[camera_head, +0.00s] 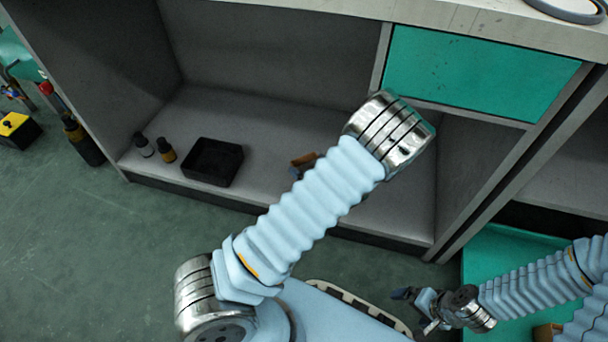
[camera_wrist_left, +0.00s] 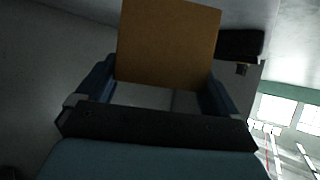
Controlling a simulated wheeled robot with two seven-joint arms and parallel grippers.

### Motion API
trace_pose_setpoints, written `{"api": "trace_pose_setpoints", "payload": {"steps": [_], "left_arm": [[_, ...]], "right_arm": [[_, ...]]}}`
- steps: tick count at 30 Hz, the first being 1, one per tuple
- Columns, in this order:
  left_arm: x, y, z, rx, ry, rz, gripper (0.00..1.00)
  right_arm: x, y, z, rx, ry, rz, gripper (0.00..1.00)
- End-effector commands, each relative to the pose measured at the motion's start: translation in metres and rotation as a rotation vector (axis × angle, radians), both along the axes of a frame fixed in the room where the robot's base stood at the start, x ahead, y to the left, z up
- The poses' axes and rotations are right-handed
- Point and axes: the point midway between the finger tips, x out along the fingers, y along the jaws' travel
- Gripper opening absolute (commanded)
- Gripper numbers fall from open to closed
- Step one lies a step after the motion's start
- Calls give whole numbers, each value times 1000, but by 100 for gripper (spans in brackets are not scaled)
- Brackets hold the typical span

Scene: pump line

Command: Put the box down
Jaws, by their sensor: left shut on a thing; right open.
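The box (camera_wrist_left: 168,45) is a plain orange-brown block between the two fingers of my left gripper (camera_wrist_left: 160,82) in the left wrist view. My left gripper is shut on it. In the head view my left forearm covers most of this gripper; a small brown piece, apparently the box (camera_head: 304,159), shows past the arm over the grey lower shelf (camera_head: 270,125). I cannot tell whether the box touches the shelf. My right gripper (camera_head: 414,309) is open and empty at the lower right.
A black tray (camera_head: 212,162) and two small bottles (camera_head: 155,148) stand on the shelf's left part. The tray seems to show in the wrist view (camera_wrist_left: 240,43). A green drawer front (camera_head: 480,75) hangs above right. Another brown block (camera_head: 547,332) lies at bottom right.

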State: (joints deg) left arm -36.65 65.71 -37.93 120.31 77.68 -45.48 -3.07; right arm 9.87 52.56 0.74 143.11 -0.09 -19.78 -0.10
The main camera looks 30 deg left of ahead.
Motion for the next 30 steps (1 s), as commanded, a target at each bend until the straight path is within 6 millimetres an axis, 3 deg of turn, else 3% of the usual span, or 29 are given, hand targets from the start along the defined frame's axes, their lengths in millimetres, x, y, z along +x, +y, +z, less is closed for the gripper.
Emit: {"api": "trace_pose_setpoints", "payload": {"steps": [2,10,15,26,27,30], "left_arm": [[6,8,-13,3,-1,2,56],[16,19,-31,2,-1,1,56],[16,19,-58,2,0,0,56],[16,19,-62,0,-1,0,56],[16,19,-63,0,-1,0,96],[16,19,-62,0,-1,0,100]], "right_arm": [[0,0,-6,0,-2,-1,100],[1,0,-12,-1,-3,-2,100],[1,-1,-24,-2,-5,-3,100],[1,-1,-25,-2,-6,-3,100],[1,-1,-25,-2,-6,-3,100],[1,-1,-24,-2,-6,-3,100]]}}
